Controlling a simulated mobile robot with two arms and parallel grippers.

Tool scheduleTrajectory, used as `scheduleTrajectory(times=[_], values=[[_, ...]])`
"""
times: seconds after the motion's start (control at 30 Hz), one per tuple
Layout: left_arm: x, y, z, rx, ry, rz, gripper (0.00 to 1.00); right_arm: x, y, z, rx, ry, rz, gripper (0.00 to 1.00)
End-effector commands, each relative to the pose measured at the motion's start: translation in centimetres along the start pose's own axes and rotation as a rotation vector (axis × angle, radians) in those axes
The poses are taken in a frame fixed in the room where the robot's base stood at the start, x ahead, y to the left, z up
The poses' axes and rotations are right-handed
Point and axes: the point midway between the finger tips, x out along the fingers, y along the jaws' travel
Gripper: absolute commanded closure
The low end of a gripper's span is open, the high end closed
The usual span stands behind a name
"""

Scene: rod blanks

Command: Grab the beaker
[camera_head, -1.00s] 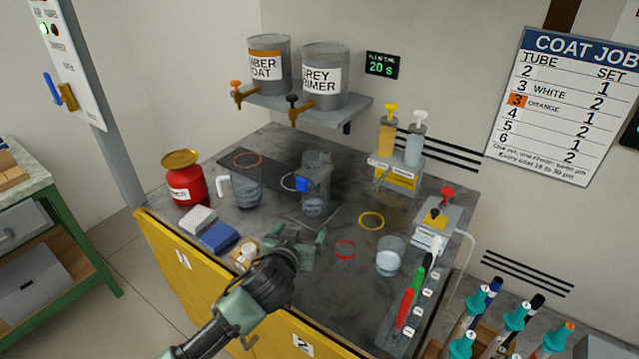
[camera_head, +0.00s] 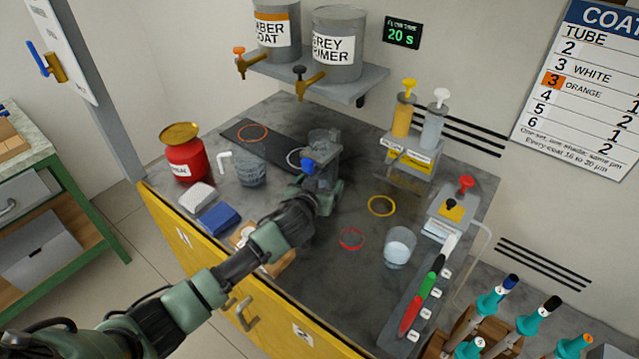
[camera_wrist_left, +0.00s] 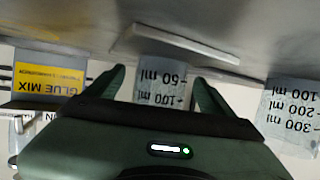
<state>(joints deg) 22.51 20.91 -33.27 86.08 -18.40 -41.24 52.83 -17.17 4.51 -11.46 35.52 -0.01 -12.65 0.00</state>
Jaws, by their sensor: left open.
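A clear beaker with 50 ml and 100 ml marks (camera_wrist_left: 162,78) stands between the two fingers of my left gripper in the left wrist view, which shows it upside down. My left gripper (camera_head: 328,188) is open, with one finger on each side of it; I cannot tell whether they touch the glass. In the head view my gripper hides most of this beaker, at the stand with the blue part (camera_head: 308,166). A larger jug with 100 to 300 ml marks (camera_wrist_left: 293,112) stands to one side; it also shows with its white handle in the head view (camera_head: 251,172).
A clear cup (camera_head: 398,248) stands right of my gripper, near yellow (camera_head: 381,206) and red (camera_head: 351,239) rings. The glue dispenser (camera_head: 407,158) is behind, a red can (camera_head: 184,160) at left. Shelf taps (camera_head: 308,82) hang above. Markers (camera_head: 422,300) lie at right.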

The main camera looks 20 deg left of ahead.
Motion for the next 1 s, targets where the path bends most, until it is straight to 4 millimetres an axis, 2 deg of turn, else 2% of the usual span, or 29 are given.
scheduleTrajectory(times=[0.1,0.23,0.27,0.5,0.77,0.97,1.0], values=[[0.3,0.0,0.1,0.001,0.0,0.001,0.17,0.0,0.1,-1.0,0.0,0.016,0.002,0.64],[0.3,0.0,0.0,0.001,0.0,0.001,0.17,0.0,0.1,-0.9,0.0,0.014,0.002,0.64],[0.3,0.0,0.0,0.001,0.0,0.001,0.19,0.0,0.1,-0.8,0.0,0.013,0.002,0.64],[0.2,0.0,0.0,0.001,0.0,0.0,0.84,0.0,0.0,0.1,0.0,0.0,0.0,0.64],[0.2,0.0,-0.1,0.0,0.001,0.0,0.85,0.0,0.0,0.2,0.0,-0.003,0.0,0.64],[-0.2,0.0,-1.3,-0.002,0.004,0.001,0.85,0.3,0.0,0.3,0.0,-0.003,0.0,0.64],[-0.8,0.1,-0.7,0.0,-0.001,0.002,0.85,0.3,0.0,0.3,0.0,-0.003,0.0,0.64]])
